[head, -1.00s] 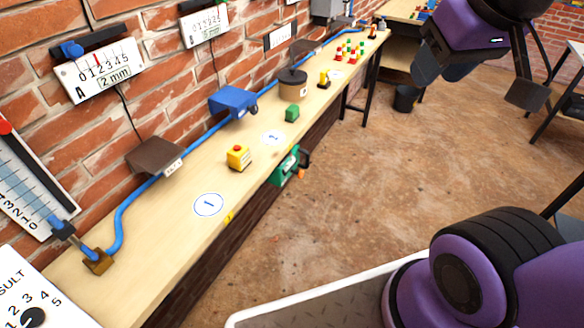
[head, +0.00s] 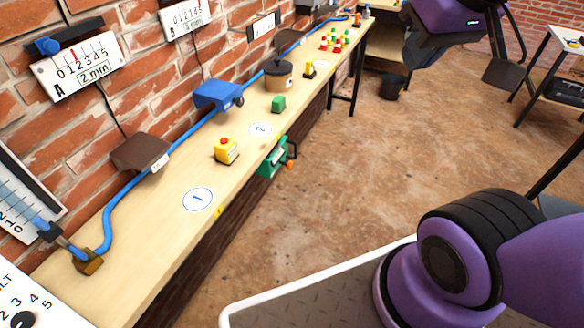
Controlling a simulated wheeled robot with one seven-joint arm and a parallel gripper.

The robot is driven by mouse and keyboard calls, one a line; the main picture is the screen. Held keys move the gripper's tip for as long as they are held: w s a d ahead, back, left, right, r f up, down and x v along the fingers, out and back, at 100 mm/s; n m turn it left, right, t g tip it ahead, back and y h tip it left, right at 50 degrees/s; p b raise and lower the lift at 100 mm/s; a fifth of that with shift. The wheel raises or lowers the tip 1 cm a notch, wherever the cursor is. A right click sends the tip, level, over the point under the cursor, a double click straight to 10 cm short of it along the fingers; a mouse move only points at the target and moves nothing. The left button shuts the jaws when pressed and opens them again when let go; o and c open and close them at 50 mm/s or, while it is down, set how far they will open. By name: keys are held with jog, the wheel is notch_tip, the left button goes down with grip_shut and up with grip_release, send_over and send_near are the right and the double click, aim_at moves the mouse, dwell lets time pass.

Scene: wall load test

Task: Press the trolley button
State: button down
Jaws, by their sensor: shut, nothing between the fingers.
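A small yellow box with a red button (head: 226,150) stands on the long wooden bench (head: 160,245), between the round labels 1 and 2. I cannot tell from its markings whether it is the trolley button. A green device with an orange part (head: 275,160) is fixed to the bench's front edge, just right of the yellow box. My gripper (head: 418,62) is at the upper right, out over the floor and well apart from the bench and the yellow box. Its dark fingers look shut and empty. The top of the gripper is cut off by the frame.
A blue hose (head: 115,205) runs along the brick wall. The middle floor is clear.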

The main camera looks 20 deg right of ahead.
aim_at(290, 168)
jog(key=w+d+f+m+g+y, duration=0.1)
jog(key=w+f+m+g+y, duration=0.75)
jog(key=w+f, duration=1.55)
jog(key=w+d+f+m+t+y, duration=0.1)
jog(key=f+m+t, duration=0.7)
jog(key=f, duration=0.9)
jog(key=w+d+f+m+t+y, duration=0.1)
jog(key=d+f+m+t, duration=0.3)
jog(key=f+m+t, duration=0.5)
notch_tip(290, 168, down, 9)
jog(key=shift+d+r+m+y, duration=0.1)
jog(key=shift+d+m+y, duration=0.15)
jog(key=shift+m+y, duration=0.65)
jog(key=shift+m, duration=0.25)
jog(key=shift+h, duration=0.25)
jog(key=x, duration=1.4)
jog(key=shift+w+a, duration=0.1)
jog(key=shift+w, duration=0.05)
